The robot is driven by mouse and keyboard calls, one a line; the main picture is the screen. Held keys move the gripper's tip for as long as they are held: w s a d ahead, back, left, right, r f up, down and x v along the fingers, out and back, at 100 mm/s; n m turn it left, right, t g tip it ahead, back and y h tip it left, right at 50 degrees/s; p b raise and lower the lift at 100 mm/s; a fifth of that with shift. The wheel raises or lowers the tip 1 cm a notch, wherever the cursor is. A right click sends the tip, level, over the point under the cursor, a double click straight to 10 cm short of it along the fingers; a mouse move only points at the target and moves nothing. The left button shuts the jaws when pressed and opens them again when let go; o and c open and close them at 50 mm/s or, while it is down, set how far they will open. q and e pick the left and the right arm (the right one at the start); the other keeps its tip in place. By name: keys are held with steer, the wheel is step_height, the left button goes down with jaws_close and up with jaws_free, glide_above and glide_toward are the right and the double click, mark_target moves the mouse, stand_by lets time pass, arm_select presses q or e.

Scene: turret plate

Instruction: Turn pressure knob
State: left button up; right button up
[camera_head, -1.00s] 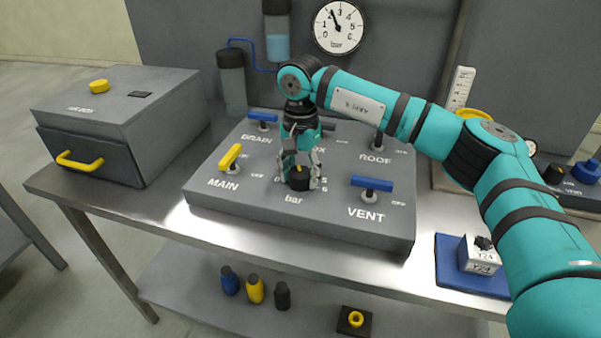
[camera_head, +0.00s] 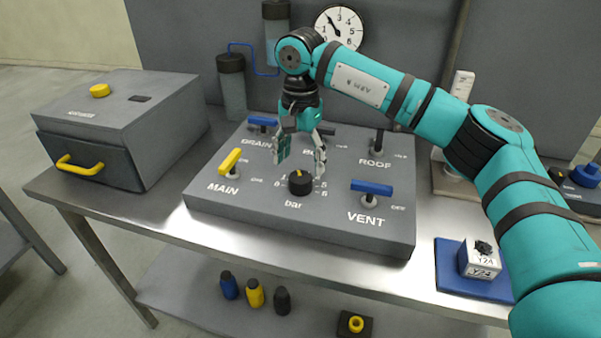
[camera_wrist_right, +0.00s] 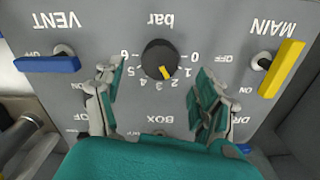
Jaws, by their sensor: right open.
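The pressure knob (camera_head: 300,182) is a black round knob with a yellow pointer mark, on the grey panel (camera_head: 330,222) above the label "bar". In the right wrist view the knob (camera_wrist_right: 160,60) shows uncovered, its yellow mark between the 1 and 2 of the scale. My right gripper (camera_head: 301,165) is open and empty above and just behind the knob, apart from it. In the right wrist view its fingers (camera_wrist_right: 157,92) stand spread to either side below the knob. My left gripper is not in view.
A yellow MAIN handle (camera_head: 230,161) stands left of the knob and a blue VENT handle (camera_head: 371,188) right. DRAIN, BOX and ROOF handles are behind. A round bar gauge (camera_head: 339,27) hangs on the wall. A grey box (camera_head: 120,120) stands left; a blue pad (camera_head: 455,285) lies right.

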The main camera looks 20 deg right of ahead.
mark_target(300, 177)
step_height(300, 177, up, 7)
steer(key=shift+f, duration=0.15)
stand_by(0.5)
